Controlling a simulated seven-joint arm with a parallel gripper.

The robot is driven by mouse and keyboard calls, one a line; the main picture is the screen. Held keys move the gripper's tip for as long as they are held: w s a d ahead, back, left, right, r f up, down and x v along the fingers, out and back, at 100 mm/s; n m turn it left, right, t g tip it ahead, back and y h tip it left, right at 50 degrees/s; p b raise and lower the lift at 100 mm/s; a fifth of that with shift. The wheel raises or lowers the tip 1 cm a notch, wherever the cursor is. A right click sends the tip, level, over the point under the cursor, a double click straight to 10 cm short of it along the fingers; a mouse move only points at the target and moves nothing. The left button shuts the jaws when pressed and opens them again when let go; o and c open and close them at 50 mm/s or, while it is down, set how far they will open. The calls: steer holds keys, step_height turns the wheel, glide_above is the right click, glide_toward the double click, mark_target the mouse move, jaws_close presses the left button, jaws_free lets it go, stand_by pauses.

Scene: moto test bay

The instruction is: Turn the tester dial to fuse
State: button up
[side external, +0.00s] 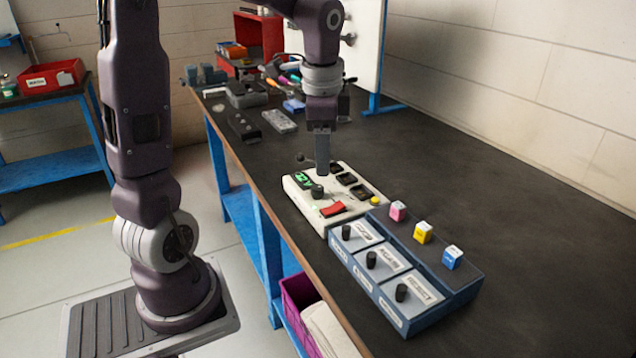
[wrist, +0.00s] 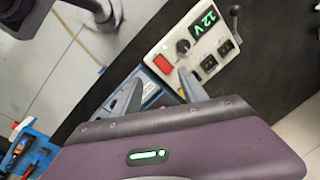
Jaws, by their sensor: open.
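The tester (side external: 299,202) is a white box on the dark bench, with a green lit display (side external: 303,179) that reads 12 V in the wrist view (wrist: 204,22). Its black round dial (side external: 317,191) sits just below the display and also shows in the wrist view (wrist: 183,46). I cannot read any fuse mark or the dial's setting. A red switch (side external: 333,209) is beside the dial. My gripper (side external: 323,170) points down above the tester, close to the dial. In the wrist view its two fingers (wrist: 160,78) are apart and empty, with the dial beyond the right fingertip.
A blue unit (side external: 437,317) with several labelled knobbed fronts adjoins the tester, bearing a pink (side external: 398,211), a yellow (side external: 423,232) and a blue cube (side external: 452,257). A small lever (side external: 303,158) stands at the tester's far edge. The bench is clear to the right.

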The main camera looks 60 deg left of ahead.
steer(key=m+h, duration=0.1)
steer(key=m, duration=0.1)
glide_above(318, 187)
steer(key=shift+g, duration=0.4)
step_height(318, 187, down, 5)
steer(key=shift+d+f, duration=0.15)
steer(key=shift+f, duration=0.05)
step_height(318, 187, down, 7)
jaws_close()
